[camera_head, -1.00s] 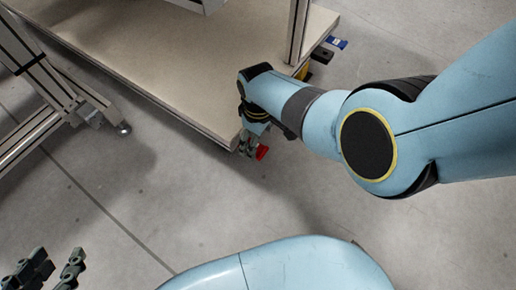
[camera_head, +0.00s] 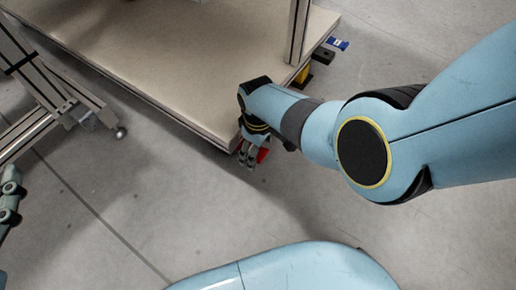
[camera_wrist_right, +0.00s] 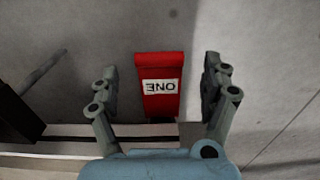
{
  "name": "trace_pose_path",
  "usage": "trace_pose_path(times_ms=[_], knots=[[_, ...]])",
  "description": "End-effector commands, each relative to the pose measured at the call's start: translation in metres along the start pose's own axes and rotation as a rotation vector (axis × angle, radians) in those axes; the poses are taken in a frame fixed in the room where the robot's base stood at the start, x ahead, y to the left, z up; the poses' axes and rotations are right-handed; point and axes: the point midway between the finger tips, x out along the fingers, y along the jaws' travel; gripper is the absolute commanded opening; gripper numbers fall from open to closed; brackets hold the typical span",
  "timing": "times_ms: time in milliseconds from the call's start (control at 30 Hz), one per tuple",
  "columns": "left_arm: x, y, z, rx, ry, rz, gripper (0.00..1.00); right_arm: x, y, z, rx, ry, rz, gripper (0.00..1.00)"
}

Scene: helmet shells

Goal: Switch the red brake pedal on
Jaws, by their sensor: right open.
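The red brake pedal (camera_wrist_right: 161,68) is in the middle of the right wrist view, with a white label reading "ONE" upside down. In the head view only a small red part (camera_head: 263,155) shows beside my right gripper (camera_head: 248,160), at the cart's near corner. In the right wrist view my right gripper (camera_wrist_right: 160,77) is open, one finger on each side of the pedal with gaps between. I cannot tell how high it is above the pedal. My left gripper (camera_head: 9,198) is partly cut off at the left edge of the head view, far from the pedal.
The pedal is by the edge of a beige cart platform (camera_head: 165,65). A metal post (camera_head: 298,35) rises from the platform. A blue pedal (camera_head: 338,43) shows farther along its edge. A metal frame (camera_head: 50,85) stands at left. The floor nearby is clear.

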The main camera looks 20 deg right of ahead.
Motion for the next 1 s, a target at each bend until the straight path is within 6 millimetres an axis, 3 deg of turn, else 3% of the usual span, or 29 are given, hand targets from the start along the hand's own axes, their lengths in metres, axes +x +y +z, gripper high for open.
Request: trace_pose_path(times_ms=[233,833,1000], knots=[[0.0004,0.0000,-0.0012,0.001,0.004,0.000,0.40,-0.0001,0.0003,-0.0001,0.000,0.000,0.000,0.81],[0.0004,0.0000,-0.0009,0.001,0.003,0.000,0.40,-0.0003,0.0014,-0.0001,0.000,0.000,0.002,0.02],[0.0004,-0.0001,-0.0013,0.000,0.002,0.000,0.40,-0.0004,0.0016,0.0005,0.001,0.002,0.003,0.00]])
